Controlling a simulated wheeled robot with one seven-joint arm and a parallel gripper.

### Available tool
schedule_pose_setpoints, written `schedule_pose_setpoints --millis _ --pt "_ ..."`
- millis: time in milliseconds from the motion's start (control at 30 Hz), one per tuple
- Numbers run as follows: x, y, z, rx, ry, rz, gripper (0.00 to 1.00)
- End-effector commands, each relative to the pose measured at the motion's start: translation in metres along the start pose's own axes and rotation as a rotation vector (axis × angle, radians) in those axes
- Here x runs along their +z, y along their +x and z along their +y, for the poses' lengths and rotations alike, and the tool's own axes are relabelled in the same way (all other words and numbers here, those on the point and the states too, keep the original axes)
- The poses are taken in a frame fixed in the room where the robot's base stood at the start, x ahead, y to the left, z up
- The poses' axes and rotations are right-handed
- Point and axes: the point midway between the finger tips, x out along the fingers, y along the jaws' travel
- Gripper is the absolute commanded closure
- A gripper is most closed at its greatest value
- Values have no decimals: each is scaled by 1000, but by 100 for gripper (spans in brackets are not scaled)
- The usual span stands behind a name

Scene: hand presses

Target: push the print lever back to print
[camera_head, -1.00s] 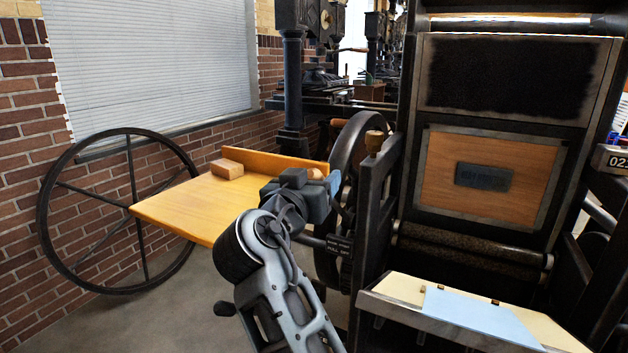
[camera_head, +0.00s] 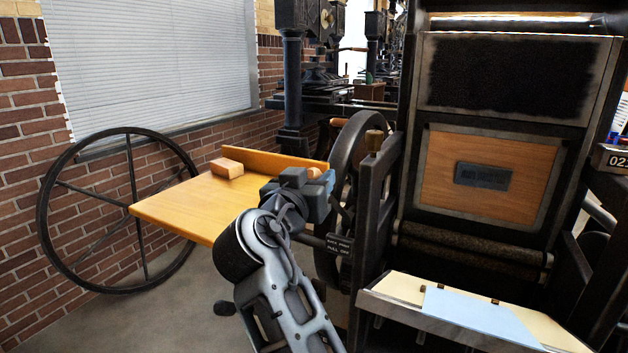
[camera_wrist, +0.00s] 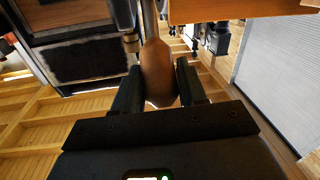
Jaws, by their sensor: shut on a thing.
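The print lever's brown wooden handle (camera_wrist: 158,72) sits between my two fingers in the wrist view. Its metal shaft (camera_wrist: 150,20) runs away from me at the top. My gripper (camera_wrist: 158,92) is shut on this handle. In the head view my gripper (camera_head: 322,184) is at the left side of the press, by the right end of the wooden board. Only a small bit of tan wood (camera_head: 314,173) shows above it; the rest of the handle is hidden.
A wooden board (camera_head: 185,210) with a wooden block (camera_head: 226,168) is left of my gripper. A dark flywheel (camera_head: 345,150) and the press frame (camera_head: 375,200) stand close on the right. A blue sheet (camera_head: 480,315) lies on the front feed board. A large spoked wheel (camera_head: 45,220) is far left.

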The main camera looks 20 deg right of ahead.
Motion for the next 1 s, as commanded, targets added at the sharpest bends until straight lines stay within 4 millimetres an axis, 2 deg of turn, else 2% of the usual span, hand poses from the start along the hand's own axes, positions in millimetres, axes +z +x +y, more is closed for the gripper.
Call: schedule_pose_setpoints --millis 167,367,700,1000 --pt "-6 4 2 0 2 -19 100" --pt "-26 19 6 -6 14 -94 100" --pt "-64 75 18 -26 47 -340 100" --pt "-79 130 26 -48 74 -563 100"
